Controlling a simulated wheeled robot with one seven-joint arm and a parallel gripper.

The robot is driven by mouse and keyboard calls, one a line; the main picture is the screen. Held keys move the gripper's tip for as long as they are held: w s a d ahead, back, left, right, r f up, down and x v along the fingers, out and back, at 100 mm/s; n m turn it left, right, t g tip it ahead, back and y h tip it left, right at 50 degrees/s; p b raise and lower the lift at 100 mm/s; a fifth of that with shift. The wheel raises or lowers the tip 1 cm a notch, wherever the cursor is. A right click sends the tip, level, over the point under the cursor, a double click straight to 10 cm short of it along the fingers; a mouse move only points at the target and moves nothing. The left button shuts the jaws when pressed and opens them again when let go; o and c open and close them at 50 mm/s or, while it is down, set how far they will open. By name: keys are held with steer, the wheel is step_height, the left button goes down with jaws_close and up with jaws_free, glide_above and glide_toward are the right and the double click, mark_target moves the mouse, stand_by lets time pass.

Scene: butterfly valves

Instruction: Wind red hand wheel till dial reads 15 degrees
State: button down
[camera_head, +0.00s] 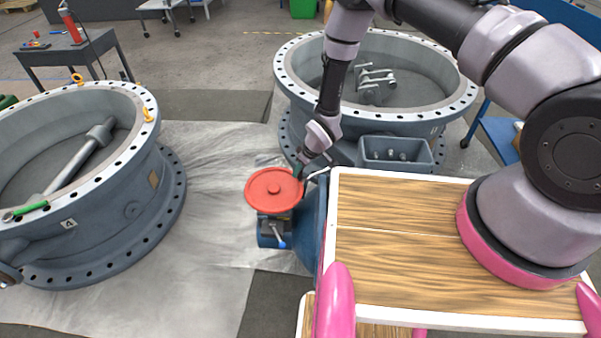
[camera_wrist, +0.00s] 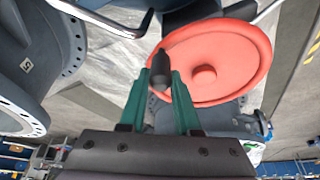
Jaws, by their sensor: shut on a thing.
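The red hand wheel (camera_head: 265,192) is a flat disc with a raised hub, on top of a dark blue-grey gearbox (camera_head: 268,228) in the head view. In the wrist view the wheel (camera_wrist: 235,55) is to the right of centre. Its dark upright handle (camera_wrist: 160,64) stands at the rim nearest my gripper. My gripper (camera_wrist: 160,75) has green fingers on both sides of this handle and is shut on it. In the head view my gripper (camera_head: 299,172) is at the wheel's upper right rim. I cannot make out a dial or its reading in either view.
A large flanged butterfly valve (camera_head: 150,205) stands at the left. Another (camera_head: 455,112) stands behind the wheel at the back right. A grey box (camera_head: 420,151) with bolts is fixed to its front. Pale sheeting (camera_head: 215,215) covers the clear floor left of the wheel. A tool table (camera_head: 60,55) stands at the back left.

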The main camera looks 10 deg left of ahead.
steer(key=shift+w+a, duration=0.2)
steer(key=shift+w, duration=0.25)
steer(key=c, duration=0.6)
jaws_free()
steer(key=shift+r, duration=0.1)
steer(key=v, duration=1)
steer(key=shift+s+d+r, duration=0.1)
steer(key=shift+d+r, duration=0.1)
steer(key=shift+r, duration=0.05)
